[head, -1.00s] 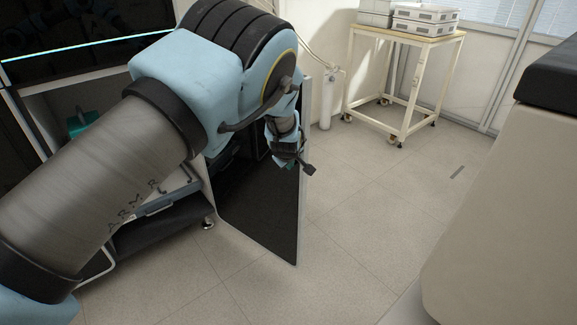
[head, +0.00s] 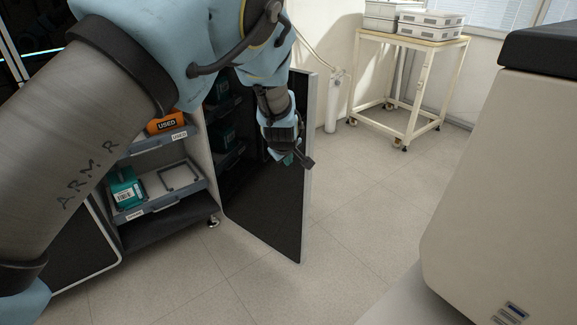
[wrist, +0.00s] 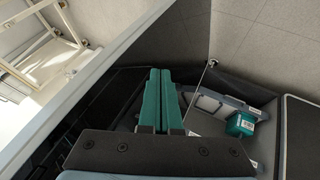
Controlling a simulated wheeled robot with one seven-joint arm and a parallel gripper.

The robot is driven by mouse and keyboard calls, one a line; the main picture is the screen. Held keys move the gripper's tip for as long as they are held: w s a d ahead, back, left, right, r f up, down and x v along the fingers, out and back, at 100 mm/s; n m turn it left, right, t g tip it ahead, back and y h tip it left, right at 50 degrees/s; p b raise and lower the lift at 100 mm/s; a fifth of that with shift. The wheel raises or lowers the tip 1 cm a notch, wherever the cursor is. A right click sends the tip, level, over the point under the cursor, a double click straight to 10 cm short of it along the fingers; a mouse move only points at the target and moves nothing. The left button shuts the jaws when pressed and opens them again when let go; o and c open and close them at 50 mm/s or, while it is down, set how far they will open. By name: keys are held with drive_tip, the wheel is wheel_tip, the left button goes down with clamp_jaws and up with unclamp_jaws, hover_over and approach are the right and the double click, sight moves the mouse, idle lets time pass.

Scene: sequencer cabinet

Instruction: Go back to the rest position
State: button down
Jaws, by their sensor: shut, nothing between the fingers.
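My gripper (head: 292,160) hangs from my arm in front of the upper part of the open black cabinet door (head: 262,205) in the head view. In the wrist view, my gripper's two green fingers (wrist: 159,95) lie side by side, closed with nothing between them. The cabinet (head: 205,170) stands open at the left, partly hidden behind my arm. A teal cartridge (head: 127,190) sits on its lower drawer (head: 165,203); the teal cartridge also shows in the wrist view (wrist: 240,124).
A cream cart (head: 408,42) with white boxes stands at the back. A large beige unit (head: 505,190) fills the right side. The floor between door and unit is clear.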

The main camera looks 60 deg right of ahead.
drive_tip(key=shift+v, duration=2.1)
drive_tip(key=shift+s+d, duration=0.1)
drive_tip(key=shift+s, duration=0.05)
drive_tip(key=w+a+r+n+y, duration=0.1)
drive_tip(key=w+a+r+y, duration=0.15)
drive_tip(key=w+a, duration=0.85)
drive_tip(key=w+a+r+n+y, duration=0.1)
drive_tip(key=w+a+r, duration=0.2)
drive_tip(key=w+a, duration=0.75)
drive_tip(key=w+a+r+y+p, duration=0.1)
drive_tip(key=w+a+r, duration=0.15)
drive_tip(key=a, duration=0.85)
drive_tip(key=w+a+r+p, duration=0.1)
drive_tip(key=w+a+r, duration=0.15)
drive_tip(key=a, duration=0.75)
drive_tip(key=s+a+r+y, duration=0.1)
drive_tip(key=s+a, duration=0.3)
drive_tip(key=a, duration=0.8)
drive_tip(key=s+a+r+n+g+y+p, duration=0.1)
drive_tip(key=s+a, duration=0.3)
drive_tip(key=a, duration=0.7)
drive_tip(key=shift+a+r, duration=0.2)
drive_tip(key=shift+a, duration=0.2)
drive_tip(key=shift+s, duration=0.15)
